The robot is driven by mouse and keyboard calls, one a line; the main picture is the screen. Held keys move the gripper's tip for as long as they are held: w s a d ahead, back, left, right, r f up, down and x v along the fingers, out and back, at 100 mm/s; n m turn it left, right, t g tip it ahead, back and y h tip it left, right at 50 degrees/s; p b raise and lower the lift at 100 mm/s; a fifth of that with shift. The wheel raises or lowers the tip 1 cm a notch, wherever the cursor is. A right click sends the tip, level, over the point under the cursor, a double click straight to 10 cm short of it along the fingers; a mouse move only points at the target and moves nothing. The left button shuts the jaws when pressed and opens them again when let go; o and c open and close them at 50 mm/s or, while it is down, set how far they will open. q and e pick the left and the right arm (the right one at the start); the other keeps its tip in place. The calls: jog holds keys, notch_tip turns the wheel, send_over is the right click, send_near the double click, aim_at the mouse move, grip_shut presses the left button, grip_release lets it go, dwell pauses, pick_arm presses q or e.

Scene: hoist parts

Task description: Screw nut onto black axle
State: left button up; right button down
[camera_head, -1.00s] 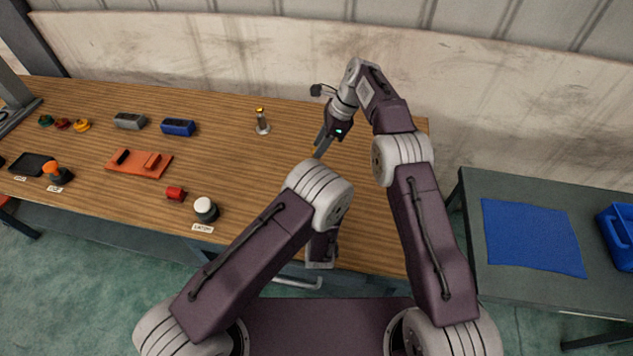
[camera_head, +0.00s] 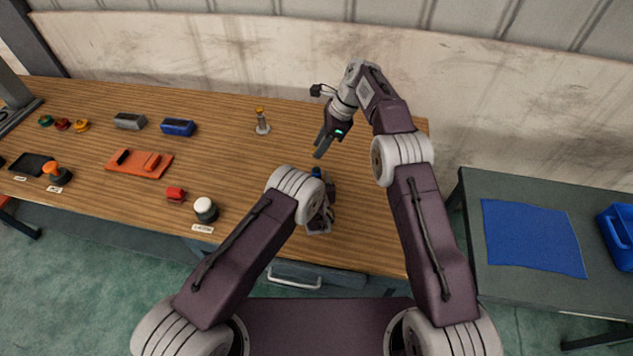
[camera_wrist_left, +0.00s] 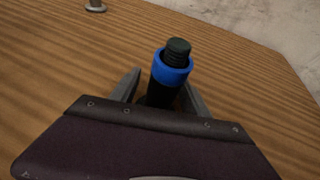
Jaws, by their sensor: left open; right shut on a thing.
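The black axle (camera_wrist_left: 178,50) shows in the left wrist view, with a threaded top. A blue nut-like ring (camera_wrist_left: 172,68) sits around it below the thread; the ring also shows in the head view (camera_head: 316,172). My left gripper (camera_wrist_left: 160,92) is open, with one finger on each side of the axle's lower part. Contact cannot be made out, and the axle's foot is hidden. My right gripper (camera_head: 320,150) is shut just beyond the axle in the head view. What it holds is too small or hidden to make out.
A grey post with an orange top (camera_head: 262,122) stands at the back. A blue block (camera_head: 178,127), an orange tray (camera_head: 139,163), a red part (camera_head: 176,195) and a white-topped part (camera_head: 205,208) lie on the left.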

pick_arm(q)
grip_shut()
dwell(1.4)
